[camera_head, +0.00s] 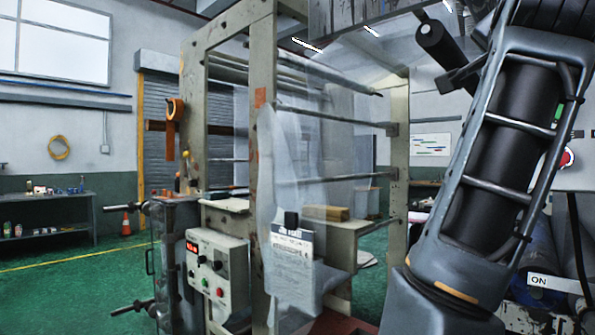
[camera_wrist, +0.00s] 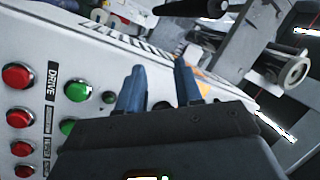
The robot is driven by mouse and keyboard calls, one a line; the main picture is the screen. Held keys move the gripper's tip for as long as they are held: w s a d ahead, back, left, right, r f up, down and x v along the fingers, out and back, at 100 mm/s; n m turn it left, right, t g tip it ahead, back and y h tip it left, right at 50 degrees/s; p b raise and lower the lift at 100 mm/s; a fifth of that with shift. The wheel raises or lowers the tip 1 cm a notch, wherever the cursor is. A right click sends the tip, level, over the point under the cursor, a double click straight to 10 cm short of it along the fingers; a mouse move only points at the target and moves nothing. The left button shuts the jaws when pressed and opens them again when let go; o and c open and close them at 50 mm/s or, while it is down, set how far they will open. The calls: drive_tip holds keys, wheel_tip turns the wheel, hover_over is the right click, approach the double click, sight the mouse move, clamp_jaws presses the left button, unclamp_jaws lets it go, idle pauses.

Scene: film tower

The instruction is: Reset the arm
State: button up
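My gripper (camera_wrist: 160,88) shows in the wrist view with its two blue-grey fingers apart and nothing visible between them. It is in front of a white control panel (camera_wrist: 60,55) that looks tilted in this view. The panel has red buttons (camera_wrist: 17,76) at the left and green buttons (camera_wrist: 77,91) beside the word DRIVE. I cannot tell whether the fingers touch the panel. My arm (camera_head: 500,150) fills the right side of the head view, and my gripper is not visible there.
The film tower frame (camera_head: 262,60) with clear film and rollers stands in the middle. A control box (camera_head: 215,265) with a red display is on its lower left. A shelf (camera_head: 45,215) and an orange cone (camera_head: 126,224) stand at the left. Green floor is free there.

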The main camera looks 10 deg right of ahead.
drive_tip(key=a+f+n+t+y, duration=0.25)
drive_tip(key=f+n, duration=0.35)
drive_tip(key=f, duration=1)
drive_tip(key=a+f+n+t+y, duration=0.15)
drive_tip(key=a+f+n, duration=0.35)
drive_tip(key=f, duration=1.1)
drive_tip(key=s+a+f+n+g+y, duration=0.1)
drive_tip(key=s+a+f+n+y, duration=0.15)
drive_tip(key=s+f, duration=0.4)
drive_tip(key=s+a+f+n+y, duration=0.1)
drive_tip(key=s+f+n+y, duration=0.25)
drive_tip(key=f, duration=0.65)
drive_tip(key=s+a+f+g, duration=0.1)
drive_tip(key=s+f, duration=0.1)
drive_tip(key=s, duration=0.8)
drive_tip(key=s+a+f+g+y, duration=0.1)
drive_tip(key=s+a+f, duration=0.1)
drive_tip(key=s, duration=0.9)
drive_tip(key=s+a+f+g+y, duration=0.1)
drive_tip(key=s+f, duration=0.3)
drive_tip(key=s, duration=0.6)
drive_tip(key=shift+s+a+n+g, duration=0.3)
drive_tip(key=shift+s+a+n, duration=0.1)
drive_tip(key=shift+a, duration=0.1)
drive_tip(key=shift+o, duration=0.2)
drive_tip(key=shift+w, duration=0.15)
